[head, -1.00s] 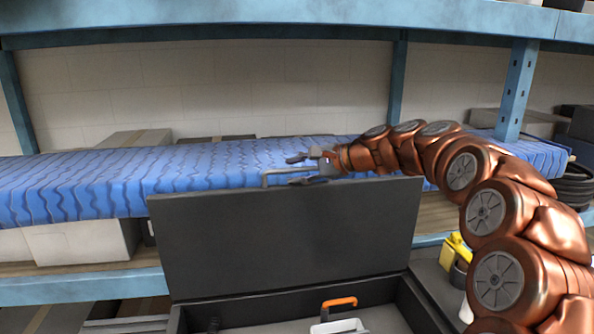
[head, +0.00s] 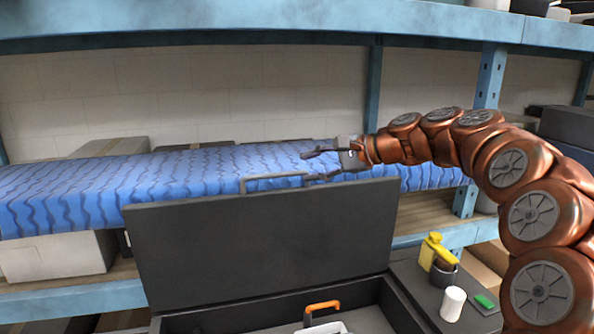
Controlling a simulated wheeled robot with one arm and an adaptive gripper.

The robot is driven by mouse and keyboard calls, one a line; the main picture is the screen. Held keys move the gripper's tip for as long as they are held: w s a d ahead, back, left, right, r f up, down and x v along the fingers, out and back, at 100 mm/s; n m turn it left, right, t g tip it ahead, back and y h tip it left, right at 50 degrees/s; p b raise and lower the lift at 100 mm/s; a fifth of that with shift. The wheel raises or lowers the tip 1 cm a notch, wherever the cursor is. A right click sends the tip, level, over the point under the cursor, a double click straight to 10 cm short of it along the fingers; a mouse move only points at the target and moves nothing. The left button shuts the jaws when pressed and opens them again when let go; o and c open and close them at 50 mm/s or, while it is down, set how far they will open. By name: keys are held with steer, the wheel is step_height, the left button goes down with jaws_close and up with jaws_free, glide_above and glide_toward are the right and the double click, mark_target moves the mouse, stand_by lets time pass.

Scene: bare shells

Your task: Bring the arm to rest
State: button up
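My gripper (head: 318,164) is at the end of my copper-coloured arm, which reaches in from the right. Its fingers point left and are spread apart, with nothing visible between them. It hangs just above and to the right of the handle (head: 273,178) on the raised lid (head: 262,245) of a dark case. The lower finger is close to the handle's right end; whether they touch I cannot tell.
The open case (head: 370,318) holds a thing with an orange handle (head: 322,307). Right of it, a yellow object (head: 433,250), a white cylinder (head: 453,303) and a green block (head: 485,301) stand on a dark surface. Behind is a shelf with a blue wavy mattress (head: 180,180).

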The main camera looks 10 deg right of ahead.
steer(key=shift+v, duration=0.75)
steer(key=s+a+f+n+g+h, duration=0.25)
steer(key=s+f, duration=0.35)
steer(key=s, duration=0.4)
steer(key=s+a+f+n+g+h, duration=0.2)
steer(key=s+a+f+n+g, duration=0.15)
steer(key=s+f, duration=0.5)
steer(key=s+d+f+n+g+h, duration=0.1)
steer(key=s+d+f, duration=0.3)
steer(key=s, duration=0.4)
steer(key=s+d+f+n+h, duration=0.2)
steer(key=s+d+f+h, duration=0.1)
steer(key=s, duration=0.6)
steer(key=s+d+f+n+g+h, duration=0.1)
steer(key=s+d+f+n+h, duration=0.1)
steer(key=s+d+f, duration=0.3)
steer(key=s+h, duration=0.1)
steer(key=s, duration=0.3)
steer(key=shift+d+f+g, duration=0.25)
steer(key=shift+f+g, duration=0.05)
steer(key=shift+f, duration=0.1)
steer(key=shift+o, duration=0.2)
